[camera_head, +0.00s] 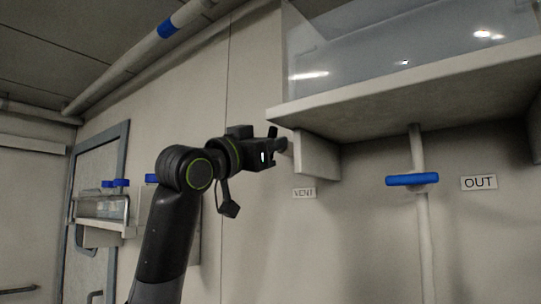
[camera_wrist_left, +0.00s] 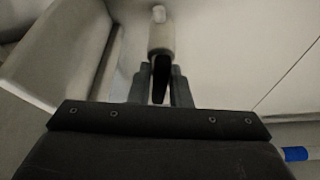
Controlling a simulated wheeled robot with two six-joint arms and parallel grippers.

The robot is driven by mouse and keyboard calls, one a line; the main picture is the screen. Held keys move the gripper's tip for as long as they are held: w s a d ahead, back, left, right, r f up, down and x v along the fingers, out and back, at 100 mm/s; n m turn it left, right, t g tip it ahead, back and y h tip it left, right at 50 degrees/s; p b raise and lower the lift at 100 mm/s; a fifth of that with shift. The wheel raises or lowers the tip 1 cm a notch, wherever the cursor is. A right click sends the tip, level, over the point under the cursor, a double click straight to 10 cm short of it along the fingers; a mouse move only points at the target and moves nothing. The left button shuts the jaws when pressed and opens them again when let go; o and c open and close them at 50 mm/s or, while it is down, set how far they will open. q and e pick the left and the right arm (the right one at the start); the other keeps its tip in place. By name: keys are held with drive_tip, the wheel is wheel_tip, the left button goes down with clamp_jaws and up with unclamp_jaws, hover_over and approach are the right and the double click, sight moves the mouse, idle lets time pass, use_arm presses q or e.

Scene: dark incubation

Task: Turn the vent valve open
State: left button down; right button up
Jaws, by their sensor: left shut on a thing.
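My left gripper (camera_head: 279,141) is raised against the wall, close to the left end of the shelf bracket and above the VENT label (camera_head: 304,193). In the left wrist view my left gripper (camera_wrist_left: 161,94) is shut on a narrow black piece, which looks like the vent valve handle (camera_wrist_left: 161,72). A pale round fitting (camera_wrist_left: 161,38) sits just beyond that piece. In the head view the gripper and the bracket hide most of the valve, so I cannot tell how far it is turned. My right gripper is in neither view.
A pale shelf (camera_head: 400,100) with a clear case overhangs on the right. Its bracket (camera_head: 317,158) is close beside the gripper. A blue handle (camera_head: 412,180) crosses a vertical pipe by the OUT label (camera_head: 479,182). A rack (camera_head: 100,207) with blue-capped items hangs at left.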

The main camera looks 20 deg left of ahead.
use_arm(q)
drive_tip(key=shift+n+t+y+b, duration=0.3)
drive_tip(key=shift+n+y+b, duration=0.55)
drive_tip(key=shift+n, duration=1.25)
drive_tip(key=c, duration=1.4)
unclamp_jaws()
drive_tip(key=shift+c, duration=0.2)
